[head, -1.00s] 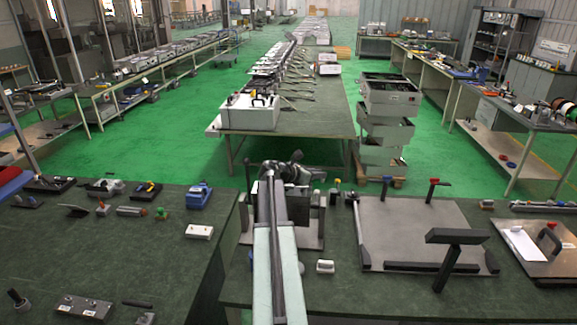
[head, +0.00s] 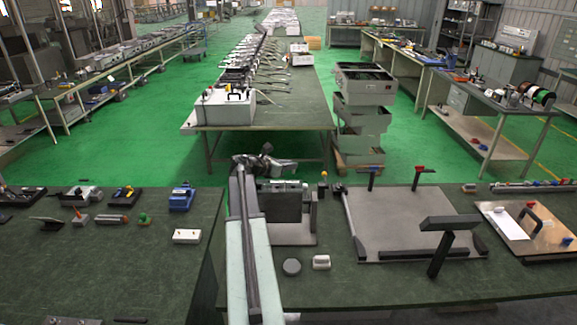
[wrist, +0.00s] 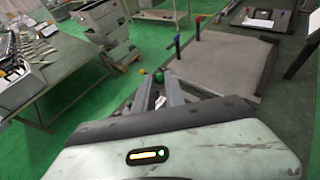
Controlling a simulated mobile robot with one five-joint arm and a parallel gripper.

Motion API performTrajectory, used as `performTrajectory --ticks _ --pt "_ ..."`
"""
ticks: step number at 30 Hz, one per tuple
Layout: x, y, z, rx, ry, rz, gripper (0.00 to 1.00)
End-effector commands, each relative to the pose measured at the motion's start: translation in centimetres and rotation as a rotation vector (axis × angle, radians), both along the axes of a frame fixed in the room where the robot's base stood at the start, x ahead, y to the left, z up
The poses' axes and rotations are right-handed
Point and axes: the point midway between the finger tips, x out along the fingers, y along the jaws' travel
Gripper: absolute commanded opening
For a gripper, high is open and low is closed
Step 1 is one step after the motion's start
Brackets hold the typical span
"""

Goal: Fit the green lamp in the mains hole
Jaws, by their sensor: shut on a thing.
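My gripper (wrist: 160,92) is shut on the green lamp (wrist: 158,76), whose round green top shows at the fingertips in the wrist view. In the head view my gripper (head: 264,163) is over the far edge of the workbench, and the lamp in it is too small to make out. An upright dark panel on a grey base (head: 290,232) stands just right of my arm and is partly covered by it. I cannot make out the mains hole in either view.
Right of the panel lies a large grey plate (head: 400,225) with red-topped and blue-topped posts and a black T-shaped stand (head: 445,240). Another small green-topped piece (head: 143,218) stands left.

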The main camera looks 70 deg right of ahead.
Motion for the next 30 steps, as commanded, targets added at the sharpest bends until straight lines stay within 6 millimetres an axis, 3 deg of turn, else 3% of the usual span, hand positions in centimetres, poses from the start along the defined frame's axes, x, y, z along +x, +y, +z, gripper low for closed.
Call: performTrajectory --ticks 15,30 --pt "0.1 0.0 -5.5 0.000 0.000 -0.001 0.00" --pt "0.2 0.0 -5.7 0.000 0.001 0.001 0.00"
